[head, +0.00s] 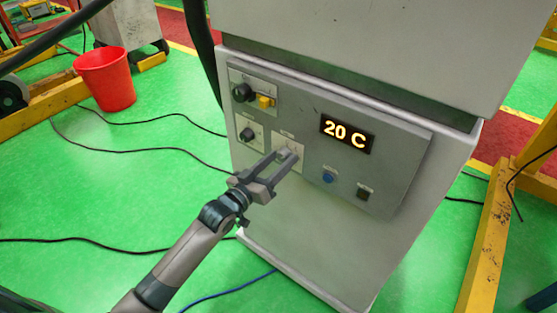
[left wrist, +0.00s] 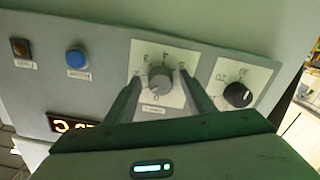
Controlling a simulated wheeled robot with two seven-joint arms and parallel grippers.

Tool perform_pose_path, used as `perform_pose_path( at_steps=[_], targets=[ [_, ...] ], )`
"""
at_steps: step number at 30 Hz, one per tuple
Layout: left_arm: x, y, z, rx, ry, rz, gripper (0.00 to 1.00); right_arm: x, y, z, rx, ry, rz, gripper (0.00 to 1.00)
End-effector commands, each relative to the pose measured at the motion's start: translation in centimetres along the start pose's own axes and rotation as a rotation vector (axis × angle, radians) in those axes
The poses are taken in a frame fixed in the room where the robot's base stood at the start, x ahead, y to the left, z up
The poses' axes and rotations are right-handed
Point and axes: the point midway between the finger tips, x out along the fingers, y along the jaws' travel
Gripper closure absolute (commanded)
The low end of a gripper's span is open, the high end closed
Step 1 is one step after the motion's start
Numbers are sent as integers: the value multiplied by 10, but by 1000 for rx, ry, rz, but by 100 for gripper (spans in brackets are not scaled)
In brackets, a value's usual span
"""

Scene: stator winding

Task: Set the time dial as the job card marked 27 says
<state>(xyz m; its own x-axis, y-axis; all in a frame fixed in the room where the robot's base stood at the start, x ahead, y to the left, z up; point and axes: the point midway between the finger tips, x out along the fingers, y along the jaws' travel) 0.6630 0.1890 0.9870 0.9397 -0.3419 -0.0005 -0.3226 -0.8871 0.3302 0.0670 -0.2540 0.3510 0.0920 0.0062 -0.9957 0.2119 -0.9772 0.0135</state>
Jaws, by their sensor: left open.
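The grey control panel (head: 315,175) is on the front of a pale cabinet. My left gripper (head: 282,157) is open at a white dial plate (head: 289,142) in the panel's lower middle. In the left wrist view the fingers of my left gripper (left wrist: 160,78) stand on either side of a grey knob (left wrist: 159,83) with marks around it. I cannot tell whether they touch it. In the head view the gripper hides most of this knob. A black dial (left wrist: 238,95) sits beside it, also in the head view (head: 247,134). Their labels are too small to read. No job card is recognisable.
The lit display (head: 347,133) reads 20 C. A blue button (head: 328,177) and a dark button (head: 363,193) are to the right. A black knob (head: 242,92) and yellow switch (head: 265,101) are at upper left.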

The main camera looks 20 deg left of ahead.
Motion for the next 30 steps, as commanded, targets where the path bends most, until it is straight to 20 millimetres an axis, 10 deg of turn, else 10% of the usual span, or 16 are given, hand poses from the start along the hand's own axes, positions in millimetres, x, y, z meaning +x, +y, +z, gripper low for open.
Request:
perform_pose_path(
  at_steps=[3,8,30],
  targets=[
    [0,0,0,0,0,0,53,0,0,0,0,0,0,69],
    [0,0,0,0,0,0,91,0,0,0,0,0,0,69],
    [0,0,-2,213,1,0,92,-6,5,1,-2,-2,4,69]
  ],
)
